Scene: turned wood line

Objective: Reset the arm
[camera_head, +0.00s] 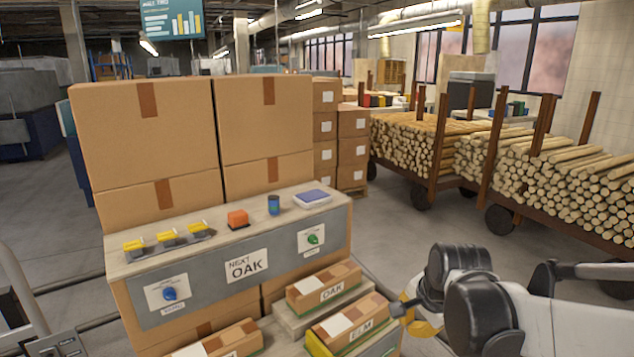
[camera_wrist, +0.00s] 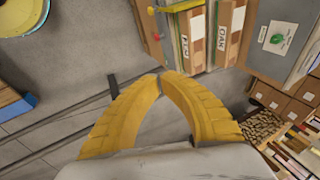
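My gripper (camera_wrist: 161,76) has two yellow curved fingers. In the wrist view their tips meet, with only bare floor showing between the fingers, so it is shut and empty. In the head view my arm (camera_head: 480,300) comes in from the lower right, bent. The yellow part of my gripper (camera_head: 422,318) shows just right of the box labelled ELM (camera_head: 350,325); its fingertips are mostly hidden there. I cannot tell whether it touches anything.
Tall cartons (camera_head: 145,135) stand behind. Log carts (camera_head: 560,190) stand right.

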